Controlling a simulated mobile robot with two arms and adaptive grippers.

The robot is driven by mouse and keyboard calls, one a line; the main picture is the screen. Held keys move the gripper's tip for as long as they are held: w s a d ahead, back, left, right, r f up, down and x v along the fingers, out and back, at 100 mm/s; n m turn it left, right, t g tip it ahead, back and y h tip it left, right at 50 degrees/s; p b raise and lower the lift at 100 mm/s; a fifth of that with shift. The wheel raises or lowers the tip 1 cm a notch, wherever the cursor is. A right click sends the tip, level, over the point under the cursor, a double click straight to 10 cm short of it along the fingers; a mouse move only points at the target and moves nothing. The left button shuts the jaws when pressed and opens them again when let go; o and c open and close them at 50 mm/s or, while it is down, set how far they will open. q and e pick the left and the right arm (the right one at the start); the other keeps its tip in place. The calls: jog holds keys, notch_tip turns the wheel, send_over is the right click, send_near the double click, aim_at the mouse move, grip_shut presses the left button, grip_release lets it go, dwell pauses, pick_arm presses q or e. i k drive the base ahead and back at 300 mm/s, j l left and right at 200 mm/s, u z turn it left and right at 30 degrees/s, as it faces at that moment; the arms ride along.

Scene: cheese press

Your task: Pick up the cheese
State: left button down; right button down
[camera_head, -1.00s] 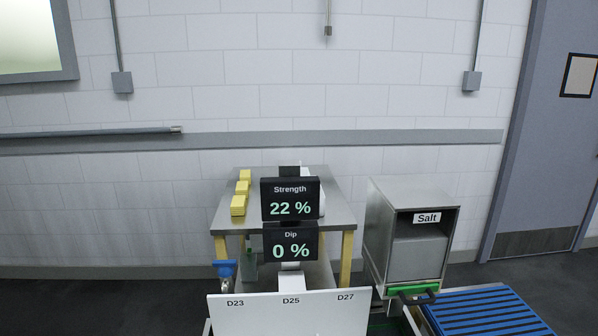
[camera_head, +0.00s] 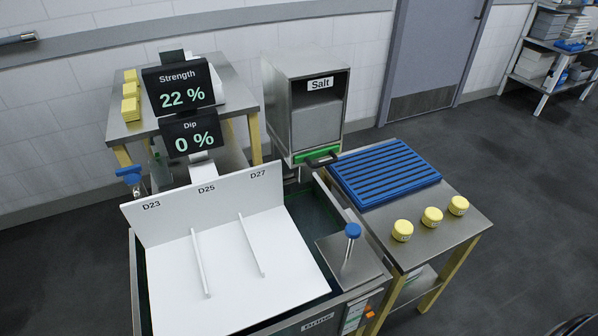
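Three small round yellow pieces that look like cheeses stand in a row on the right-hand steel table: a left one (camera_head: 402,230), a middle one (camera_head: 432,217) and a right one (camera_head: 458,205). They carry small dark marks too small to read. Several yellow blocks (camera_head: 130,97) lie on the back-left table; I cannot tell whether they are cheese. Neither of my grippers can be made out in the head view.
A brine tank (camera_head: 137,285) with white divided panels stands in front. A blue slatted rack (camera_head: 385,172) lies on the right table (camera_head: 455,238), behind the cheeses. A salt box (camera_head: 318,115) and display screens (camera_head: 180,88) stand behind. A blue-knobbed handle (camera_head: 352,231) rises near the tank's right side.

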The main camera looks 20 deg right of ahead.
aim_at(402, 230)
jog(key=z, duration=1.45)
